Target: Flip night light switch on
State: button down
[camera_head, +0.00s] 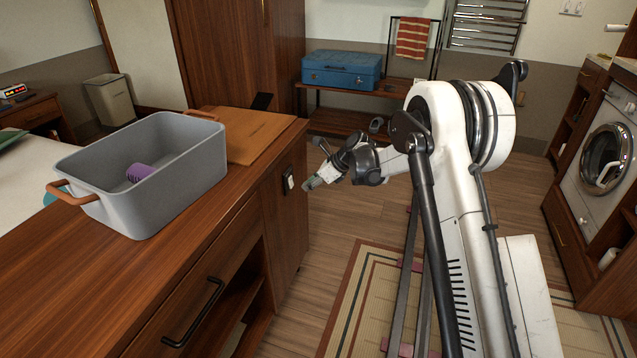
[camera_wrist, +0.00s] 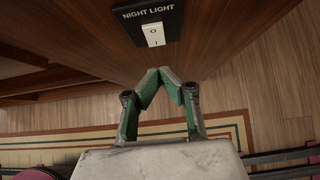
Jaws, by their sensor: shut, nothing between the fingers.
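The night light switch (camera_wrist: 153,34) is a white rocker marked 0 and 1 on a black plate labelled NIGHT LIGHT (camera_wrist: 148,16). The plate is on the wooden side panel of the cabinet; it also shows in the head view (camera_head: 289,180). My gripper (camera_wrist: 161,72) is shut and empty, its green-lined fingertips meeting in a point just below the rocker in the wrist view. In the head view my gripper (camera_head: 309,184) is just right of the plate. I cannot tell whether the tips touch the panel. Which way the rocker is tilted is unclear.
A grey bin (camera_head: 150,190) with orange handles and a purple roll (camera_head: 139,172) inside stands on the wooden counter (camera_head: 110,290), beside a wooden board (camera_head: 240,137). A black drawer handle (camera_head: 196,313) sticks out below. The floor right of the cabinet holds a striped rug (camera_head: 350,310).

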aim_at(292, 186)
jog(key=shift+w+a+f+b, duration=0.1)
jog(key=shift+w+a+b, duration=0.2)
jog(key=shift+a, duration=0.55)
jog(key=shift+w+a+b, duration=0.15)
jog(key=shift+w+a, duration=0.15)
jog(key=shift+a, duration=0.55)
jog(key=shift+w+a+f, duration=0.15)
jog(key=shift+a+f, duration=0.2)
jog(key=shift+a+r, duration=0.1)
jog(key=shift+r, duration=0.1)
